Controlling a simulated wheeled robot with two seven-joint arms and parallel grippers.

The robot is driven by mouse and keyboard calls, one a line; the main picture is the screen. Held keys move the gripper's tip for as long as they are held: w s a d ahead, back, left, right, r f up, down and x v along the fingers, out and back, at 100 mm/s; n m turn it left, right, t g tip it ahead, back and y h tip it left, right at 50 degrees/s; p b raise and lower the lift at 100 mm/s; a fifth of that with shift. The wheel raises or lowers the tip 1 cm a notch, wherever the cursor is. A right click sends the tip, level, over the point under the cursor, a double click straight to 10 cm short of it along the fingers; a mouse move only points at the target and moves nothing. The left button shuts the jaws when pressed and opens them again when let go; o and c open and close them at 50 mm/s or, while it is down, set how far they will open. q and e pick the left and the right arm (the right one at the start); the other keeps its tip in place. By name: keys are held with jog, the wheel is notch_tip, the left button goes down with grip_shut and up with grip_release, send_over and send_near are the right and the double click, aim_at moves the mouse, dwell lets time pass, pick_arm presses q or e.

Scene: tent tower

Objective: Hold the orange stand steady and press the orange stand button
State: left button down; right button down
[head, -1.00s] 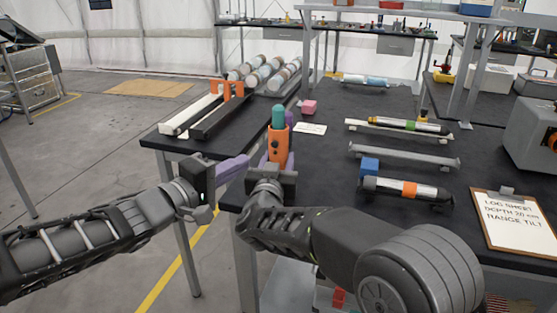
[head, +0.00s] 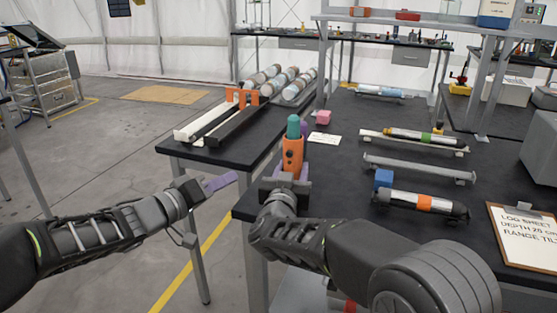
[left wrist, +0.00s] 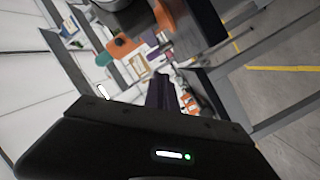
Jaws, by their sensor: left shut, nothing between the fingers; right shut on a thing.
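The orange stand (head: 292,155) stands upright near the left front edge of the dark table, with a teal-topped piece (head: 293,126) in it. A small dark spot shows on its front; I cannot tell whether that is the button. My right gripper (head: 288,180) is shut on the stand's lower part, and its purple fingers are partly hidden by the wrist. My left gripper (head: 222,182) is shut and empty, left of the stand and apart from it, over the gap beside the table. Its purple fingers (left wrist: 160,92) also show in the left wrist view, which is tilted and blurred.
A pink block (head: 323,117) and a white card (head: 324,138) lie behind the stand. A side table (head: 184,150) holds long rails and several tubes.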

aim_at(289, 154)
pick_arm(q)
jog(key=m+h, duration=0.1)
jog(key=m, duration=0.4)
jog(key=m+g, duration=0.1)
jog(key=m, duration=0.4)
jog(key=r+m+h, duration=0.1)
jog(key=m, duration=0.5)
jog(key=shift+s+d+g+h, duration=0.15)
jog(key=shift+d+g+h, duration=0.15)
jog(key=shift+d, duration=0.1)
jog(key=s+d+m+h, duration=0.1)
jog(key=m, duration=0.4)
jog(key=r+m+g+h, duration=0.1)
jog(key=m, duration=0.4)
jog(key=s+d+r+m+g, duration=0.1)
jog(key=m, duration=0.4)
jog(key=shift+s+d+r+m+h, duration=0.25)
jog(key=shift+s+d+m+h, duration=0.05)
jog(key=shift+s+h, duration=0.1)
jog(key=shift+w, duration=0.1)
jog(key=x, duration=1)
